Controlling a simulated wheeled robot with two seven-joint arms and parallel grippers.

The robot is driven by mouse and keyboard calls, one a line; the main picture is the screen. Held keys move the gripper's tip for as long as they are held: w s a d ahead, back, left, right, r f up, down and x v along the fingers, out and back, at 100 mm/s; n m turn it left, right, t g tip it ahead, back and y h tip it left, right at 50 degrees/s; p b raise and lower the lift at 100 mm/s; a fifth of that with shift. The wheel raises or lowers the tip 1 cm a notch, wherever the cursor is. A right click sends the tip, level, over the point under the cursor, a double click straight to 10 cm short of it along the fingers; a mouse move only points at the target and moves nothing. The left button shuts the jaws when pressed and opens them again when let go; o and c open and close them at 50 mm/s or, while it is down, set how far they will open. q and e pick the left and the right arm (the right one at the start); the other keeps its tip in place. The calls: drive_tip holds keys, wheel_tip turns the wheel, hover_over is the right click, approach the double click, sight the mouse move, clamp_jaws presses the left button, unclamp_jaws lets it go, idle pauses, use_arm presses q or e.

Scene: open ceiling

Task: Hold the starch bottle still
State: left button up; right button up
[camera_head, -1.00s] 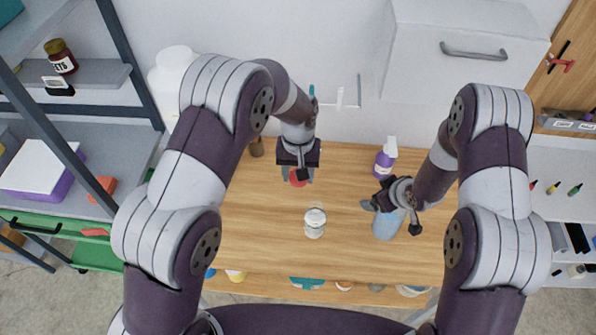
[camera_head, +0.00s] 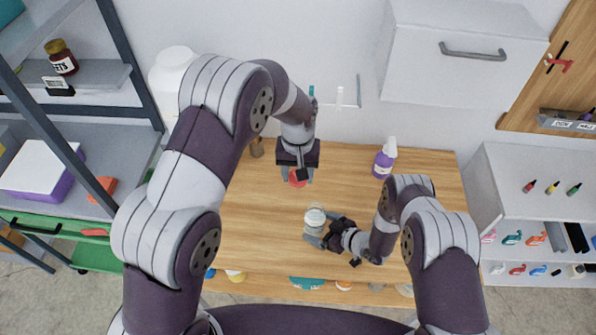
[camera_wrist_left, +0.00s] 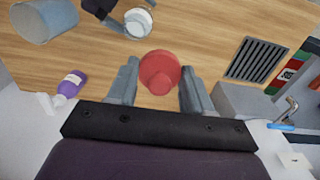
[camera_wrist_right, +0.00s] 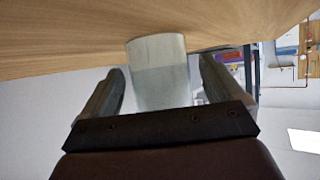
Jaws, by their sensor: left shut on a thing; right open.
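No readable label marks a starch bottle. A small pale, clear-looking bottle with a white top (camera_head: 315,217) stands upright on the wooden table. My right gripper (camera_head: 321,229) is open beside it; the right wrist view shows a pale translucent body (camera_wrist_right: 160,72) between its spread fingers, with gaps at both sides. My left gripper (camera_head: 296,179) is shut on a red round-topped object (camera_wrist_left: 160,72), at the back of the table. Its lower part is hidden. The white-topped bottle also shows in the left wrist view (camera_wrist_left: 138,22).
The table's left front is clear.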

sight(317, 207)
drive_tip(key=shift+x, duration=0.8)
drive_tip(key=c, duration=0.7)
drive_tip(key=shift+o, duration=0.2)
drive_tip(key=shift+d, duration=0.1)
use_arm(q)
drive_tip(key=shift+d, duration=0.1)
drive_tip(key=d+f+n, duration=0.1)
drive_tip(key=f, duration=0.1)
drive_tip(key=d+f+n, duration=0.1)
drive_tip(key=d+f, duration=0.1)
drive_tip(key=f, duration=0.1)
drive_tip(key=d+f, duration=0.2)
drive_tip(key=shift+d+f+n, duration=0.1)
drive_tip(key=shift+f+n, duration=0.1)
drive_tip(key=shift+n, duration=0.2)
drive_tip(key=shift+f, duration=1.8)
